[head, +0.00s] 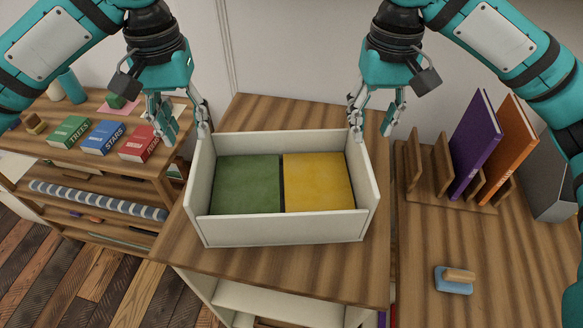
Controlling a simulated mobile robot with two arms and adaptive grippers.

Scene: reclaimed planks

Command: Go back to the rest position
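My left gripper (178,125) hangs beside the back left corner of a white open box and points down. Its fingers are apart and nothing shows between them. My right gripper (376,122) hangs beside the back right corner of the box, also with its fingers apart and empty. The white box (285,228) sits on a wooden cabinet top. A green block (247,184) and a yellow block (319,182) lie side by side inside it. I cannot tell whether either gripper touches the box walls.
Books (104,137) and other items fill a shelf unit at left. At right, a wooden rack (435,170) holds a purple book (474,142) and an orange book (508,147). A blue tool with a wooden handle (455,286) lies in front. The cabinet top (285,267) before the box is clear.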

